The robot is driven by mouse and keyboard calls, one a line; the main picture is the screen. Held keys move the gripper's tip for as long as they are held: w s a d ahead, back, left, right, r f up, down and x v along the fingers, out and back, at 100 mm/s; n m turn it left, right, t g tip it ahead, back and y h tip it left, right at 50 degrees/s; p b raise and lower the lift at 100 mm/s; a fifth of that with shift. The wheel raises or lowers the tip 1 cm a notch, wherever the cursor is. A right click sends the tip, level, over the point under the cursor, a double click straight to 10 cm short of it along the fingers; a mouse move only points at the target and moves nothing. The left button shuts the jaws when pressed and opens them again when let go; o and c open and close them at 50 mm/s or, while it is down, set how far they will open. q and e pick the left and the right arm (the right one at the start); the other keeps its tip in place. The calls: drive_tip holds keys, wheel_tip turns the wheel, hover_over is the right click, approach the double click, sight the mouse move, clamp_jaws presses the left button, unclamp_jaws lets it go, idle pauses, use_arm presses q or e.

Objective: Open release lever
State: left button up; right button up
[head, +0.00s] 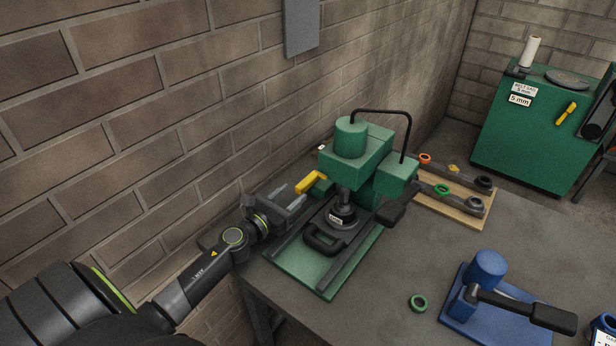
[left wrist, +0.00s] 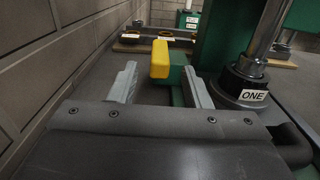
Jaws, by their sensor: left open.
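The release lever is a yellow handle (head: 312,182) on the left side of the green press (head: 356,153). My left gripper (head: 291,193) is open, just left of the lever in the head view. In the left wrist view the lever's yellow end (left wrist: 160,60) shows between and beyond the two grey fingertips (left wrist: 158,82). I cannot tell whether a finger touches it. The wrist view also shows the press cylinder and a black die marked ONE (left wrist: 243,84) to the right. My right gripper is not in view.
A black looped handle (head: 322,240) lies on the press's green base plate. A wooden rack with rings (head: 455,205) stands behind. The brick wall is close on the left.

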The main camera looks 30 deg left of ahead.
sight(308, 179)
use_arm(q)
drive_tip(key=w, duration=0.7)
drive_tip(key=shift+w+d, duration=0.3)
drive_tip(key=shift+w, duration=0.05)
clamp_jaws()
